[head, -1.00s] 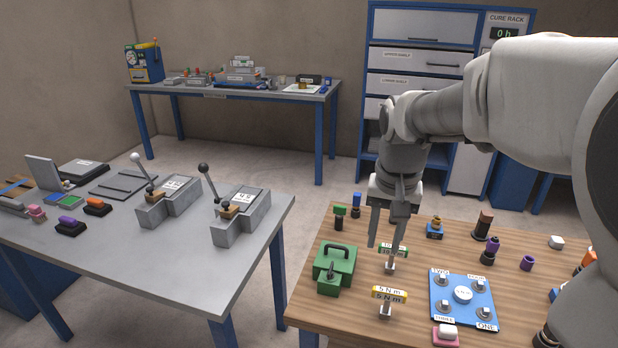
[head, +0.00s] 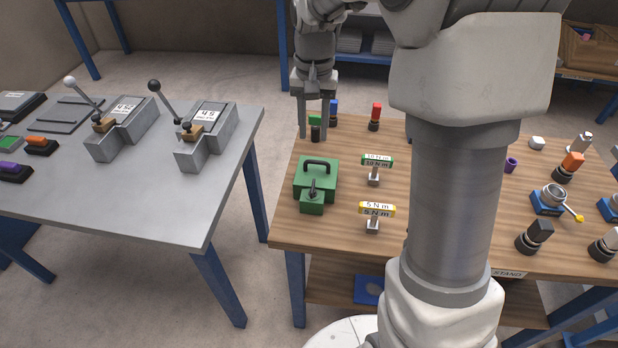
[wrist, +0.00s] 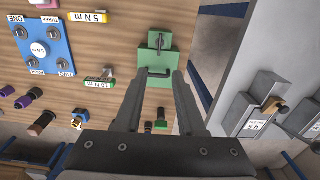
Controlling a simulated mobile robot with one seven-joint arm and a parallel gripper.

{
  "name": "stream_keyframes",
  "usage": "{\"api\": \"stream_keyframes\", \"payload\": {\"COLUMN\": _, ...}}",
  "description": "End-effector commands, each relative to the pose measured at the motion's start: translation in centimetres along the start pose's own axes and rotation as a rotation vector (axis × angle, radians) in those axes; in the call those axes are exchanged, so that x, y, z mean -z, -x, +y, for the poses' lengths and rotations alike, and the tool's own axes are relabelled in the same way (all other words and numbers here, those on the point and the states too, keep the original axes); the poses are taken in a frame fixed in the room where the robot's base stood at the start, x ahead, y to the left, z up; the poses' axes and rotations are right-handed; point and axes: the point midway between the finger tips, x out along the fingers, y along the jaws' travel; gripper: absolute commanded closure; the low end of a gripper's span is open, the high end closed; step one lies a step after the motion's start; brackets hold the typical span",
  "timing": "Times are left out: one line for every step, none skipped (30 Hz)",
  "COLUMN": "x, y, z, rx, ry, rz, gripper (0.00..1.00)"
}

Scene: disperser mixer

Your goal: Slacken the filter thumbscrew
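No part is labelled as the filter thumbscrew, and I cannot tell which one it is. My gripper (head: 314,136) points down at the back left of the wooden table, open, with a finger on each side of a small green-topped black piece (head: 316,133) in the picture. I cannot tell if they touch it. In the wrist view my gripper (wrist: 159,74) shows two parted fingers with nothing clamped at the tips. A green box (head: 316,178) with a dark handle and a small lever stands in front of my gripper. It also shows in the wrist view (wrist: 156,62).
Green 10 N m (head: 377,161) and yellow 5 N m (head: 377,209) tagged tools stand right of the box. Blue-topped (head: 333,108) and red-topped (head: 375,115) pieces stand behind. A grey table (head: 150,205) with lever blocks is at the left. My arm hides the table's middle.

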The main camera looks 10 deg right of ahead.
Motion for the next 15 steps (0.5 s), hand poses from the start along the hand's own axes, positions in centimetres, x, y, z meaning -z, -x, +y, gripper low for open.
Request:
{"api": "stream_keyframes", "payload": {"x": -0.1, "y": -1.0, "z": 0.0, "rx": -0.001, "ry": 0.0, "rz": -0.004, "gripper": 0.61}}
{"api": "stream_keyframes", "payload": {"x": -0.1, "y": -1.5, "z": 0.0, "rx": -0.001, "ry": 0.0, "rz": -0.003, "gripper": 0.61}}
{"api": "stream_keyframes", "payload": {"x": -0.1, "y": -2.3, "z": 0.1, "rx": -0.002, "ry": 0.0, "rz": -0.004, "gripper": 0.61}}
{"api": "stream_keyframes", "payload": {"x": -0.1, "y": -3.0, "z": 0.1, "rx": -0.002, "ry": 0.0, "rz": -0.005, "gripper": 0.61}}
{"api": "stream_keyframes", "payload": {"x": -0.1, "y": -3.6, "z": 0.1, "rx": -0.002, "ry": 0.0, "rz": -0.006, "gripper": 0.61}}
{"api": "stream_keyframes", "payload": {"x": -0.1, "y": -4.5, "z": 0.1, "rx": -0.002, "ry": 0.0, "rz": -0.005, "gripper": 0.61}}
{"api": "stream_keyframes", "payload": {"x": -0.1, "y": -5.2, "z": 0.1, "rx": -0.002, "ry": 0.0, "rz": -0.005, "gripper": 0.61}}
{"api": "stream_keyframes", "payload": {"x": -0.1, "y": -5.9, "z": 0.1, "rx": -0.002, "ry": 0.0, "rz": -0.005, "gripper": 0.61}}
{"api": "stream_keyframes", "payload": {"x": -0.1, "y": -6.8, "z": 0.1, "rx": -0.002, "ry": 0.0, "rz": -0.005, "gripper": 0.61}}
{"api": "stream_keyframes", "payload": {"x": -0.1, "y": -7.4, "z": 0.1, "rx": -0.002, "ry": 0.001, "rz": -0.004, "gripper": 0.61}}
{"api": "stream_keyframes", "payload": {"x": -0.1, "y": -8.1, "z": 0.1, "rx": -0.002, "ry": 0.001, "rz": -0.004, "gripper": 0.61}}
{"api": "stream_keyframes", "payload": {"x": -0.1, "y": -9.0, "z": 0.1, "rx": -0.002, "ry": 0.001, "rz": -0.006, "gripper": 0.61}}
{"api": "stream_keyframes", "payload": {"x": -0.1, "y": -9.6, "z": 0.0, "rx": -0.002, "ry": 0.001, "rz": -0.004, "gripper": 0.61}}
{"api": "stream_keyframes", "payload": {"x": -0.1, "y": -10.2, "z": 0.1, "rx": -0.002, "ry": 0.001, "rz": -0.005, "gripper": 0.61}}
{"api": "stream_keyframes", "payload": {"x": -0.1, "y": -11.1, "z": 0.0, "rx": -0.002, "ry": 0.001, "rz": -0.004, "gripper": 0.61}}
